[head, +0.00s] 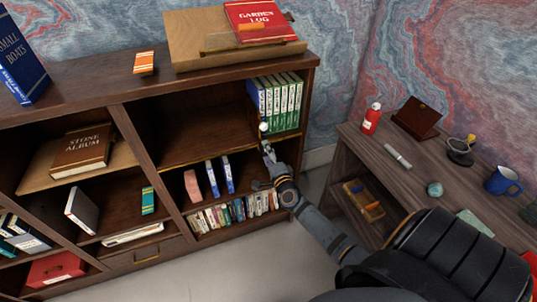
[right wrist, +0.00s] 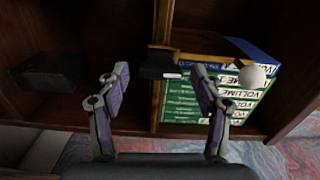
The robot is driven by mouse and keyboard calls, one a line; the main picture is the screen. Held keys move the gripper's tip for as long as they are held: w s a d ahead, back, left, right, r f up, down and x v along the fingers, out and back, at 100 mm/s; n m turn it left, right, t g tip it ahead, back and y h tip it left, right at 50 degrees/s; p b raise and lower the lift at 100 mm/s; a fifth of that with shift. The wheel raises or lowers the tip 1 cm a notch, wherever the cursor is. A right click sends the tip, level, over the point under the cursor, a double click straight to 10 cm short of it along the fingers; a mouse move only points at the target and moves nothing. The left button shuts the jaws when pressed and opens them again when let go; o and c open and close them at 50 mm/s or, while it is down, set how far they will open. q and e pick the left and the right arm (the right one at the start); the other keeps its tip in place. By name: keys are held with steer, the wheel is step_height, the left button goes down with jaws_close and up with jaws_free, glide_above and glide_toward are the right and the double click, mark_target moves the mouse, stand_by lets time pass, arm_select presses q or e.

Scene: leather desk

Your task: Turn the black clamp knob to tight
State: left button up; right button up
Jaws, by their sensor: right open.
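The black clamp knob (right wrist: 157,64) appears as a dark block at the front edge of a shelf board in the right wrist view, with a small pale pink mark on its lower right side. How far it is turned cannot be read. My right gripper (right wrist: 160,74) is open, its two fingers spread on either side of the knob in that picture; I see no contact. In the head view my right gripper (head: 267,158) is at the right end of the middle shelf edge and hides the knob there. My left gripper is out of view.
Green-and-white volumes (head: 284,103) stand just behind the gripper, with a pale ball (head: 263,127) in front of them. Small books (head: 236,210) fill the shelf below. A wooden desk (head: 385,160) stands right of the bookcase (head: 133,120). Bare floor (head: 215,265) lies in front.

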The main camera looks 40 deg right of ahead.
steer(key=v, duration=1.2)
steer(key=s+a+f+n+g+y+p, duration=0.1)
steer(key=s+f+n+g+p, duration=0.4)
steer(key=f, duration=0.7)
steer(key=s+a+f+n+g+y+p, duration=0.1)
steer(key=s+f+n+g+y+p, duration=0.15)
steer(key=s+f+n, duration=0.7)
steer(key=s+a+f+n+g+p, duration=0.1)
steer(key=s+a+f+n+g, duration=0.1)
steer(key=s+f+g, duration=0.2)
steer(key=s+a+f+n+g+p, duration=0.2)
steer(key=s+f+g, duration=0.3)
steer(key=s+f, duration=0.5)
steer(key=s+n, duration=0.1)
steer(key=s, duration=0.7)
steer(key=shift+s+a+n, duration=0.3)
steer(key=shift+n, duration=0.05)
